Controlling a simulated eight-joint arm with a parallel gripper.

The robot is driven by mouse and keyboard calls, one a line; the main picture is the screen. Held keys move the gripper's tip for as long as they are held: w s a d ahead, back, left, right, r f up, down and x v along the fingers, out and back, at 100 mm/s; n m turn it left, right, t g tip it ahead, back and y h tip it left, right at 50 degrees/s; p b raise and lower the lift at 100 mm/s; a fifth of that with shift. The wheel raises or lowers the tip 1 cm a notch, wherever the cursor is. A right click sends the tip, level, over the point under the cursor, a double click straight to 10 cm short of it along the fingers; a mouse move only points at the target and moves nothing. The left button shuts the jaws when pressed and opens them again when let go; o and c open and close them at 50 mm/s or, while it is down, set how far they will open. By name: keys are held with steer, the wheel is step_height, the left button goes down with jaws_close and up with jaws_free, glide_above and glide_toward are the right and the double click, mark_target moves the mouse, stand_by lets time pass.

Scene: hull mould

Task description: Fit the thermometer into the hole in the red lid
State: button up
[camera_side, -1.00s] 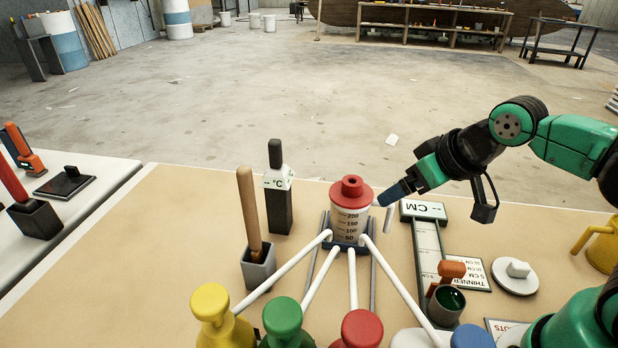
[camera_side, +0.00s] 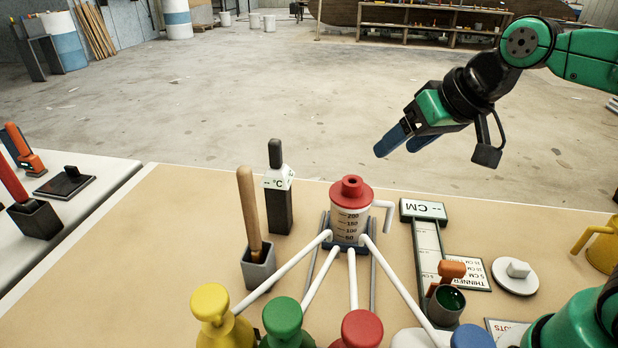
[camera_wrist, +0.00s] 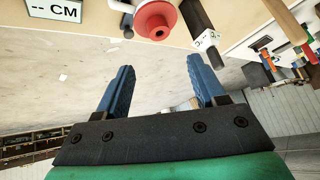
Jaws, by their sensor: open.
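The thermometer (camera_side: 279,179), a dark handle on a white block marked °C, stands upright in a dark holder on the table left of the cup. It also shows in the wrist view (camera_wrist: 204,38) at the upper right. The red lid (camera_side: 351,192) sits on a clear graduated cup (camera_side: 348,226), with a raised hole in its top; it also shows in the wrist view (camera_wrist: 157,18). A white bent tube (camera_side: 385,212) sticks out of the cup's right side. My gripper (camera_side: 398,148) is open and empty, above and to the right of the lid, its blue fingers apart in the wrist view (camera_wrist: 163,82).
A wooden-handled tool (camera_side: 249,210) stands in a grey block left of the cup. White tubes run from the cup to yellow, green and red bottles (camera_side: 362,328) in front. A CM gauge (camera_side: 424,211) lies to the right.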

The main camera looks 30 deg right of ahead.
mark_target(281, 143)
steer(key=w+a+m+t+y, duration=0.35)
steer(key=w+m+y, duration=0.3)
steer(key=m, duration=0.55)
steer(key=w+a+m+t+y, duration=0.2)
steer(key=w+a+m+y, duration=0.4)
steer(key=m, duration=0.7)
steer(key=shift+h, duration=0.35)
steer(key=f, duration=0.1)
steer(key=w+d+f, duration=0.1)
steer(key=f, duration=0.1)
steer(key=d+f, duration=0.1)
steer(key=shift+w+d+f, duration=0.2)
steer(key=shift+d+f, duration=0.05)
steer(key=shift+f, duration=0.1)
steer(key=shift+w+a+f, duration=0.1)
steer(key=shift+w+a, duration=0.1)
steer(key=shift+a, duration=0.05)
steer(key=x, duration=0.5)
